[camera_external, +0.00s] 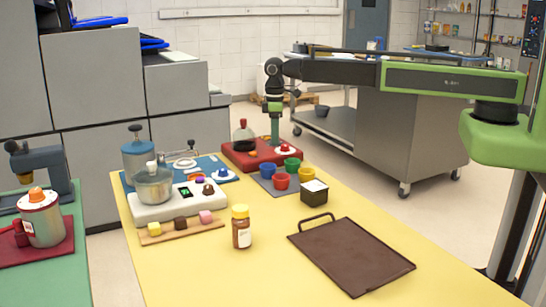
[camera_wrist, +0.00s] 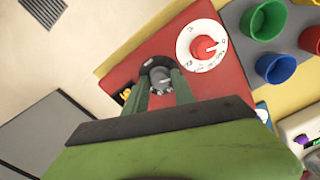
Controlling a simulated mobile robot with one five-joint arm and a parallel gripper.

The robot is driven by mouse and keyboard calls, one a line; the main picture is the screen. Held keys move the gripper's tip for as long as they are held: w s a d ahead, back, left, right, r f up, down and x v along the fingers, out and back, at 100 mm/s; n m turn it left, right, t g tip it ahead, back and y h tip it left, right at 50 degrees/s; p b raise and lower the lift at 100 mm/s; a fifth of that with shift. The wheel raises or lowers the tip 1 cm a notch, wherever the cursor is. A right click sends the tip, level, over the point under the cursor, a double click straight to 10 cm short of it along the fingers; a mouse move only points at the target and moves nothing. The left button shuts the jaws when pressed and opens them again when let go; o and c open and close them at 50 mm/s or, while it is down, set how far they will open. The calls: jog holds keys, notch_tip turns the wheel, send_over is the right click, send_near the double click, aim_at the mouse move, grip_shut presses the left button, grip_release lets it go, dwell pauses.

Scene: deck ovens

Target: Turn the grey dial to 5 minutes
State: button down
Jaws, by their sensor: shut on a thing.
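The grey dial (camera_wrist: 161,77) sits on the red box, with a dark ring around it, in the wrist view. My gripper (camera_wrist: 160,84) comes down over it with its two green fingers on either side, shut on the dial. The dial's marks and pointer are too small and covered to read. In the external view, my gripper (camera_external: 274,143) reaches down onto the red box (camera_external: 238,162), and the grey dial is hidden there.
A white dial with a red knob (camera_wrist: 204,47) is close to the right of my fingers on the same box. Green (camera_external: 292,164), blue (camera_external: 266,173), red (camera_external: 280,181) and yellow (camera_external: 306,173) cups stand just in front. A brown tray (camera_external: 350,258) lies on the yellow table.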

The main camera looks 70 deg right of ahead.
jog(key=shift+m, duration=3.3)
jog(key=c, duration=1.1)
grip_release()
jog(key=shift+o, duration=0.2)
notch_tip(320, 180, up, 17)
jog(key=p, duration=1.7)
jog(key=shift+r, duration=0.15)
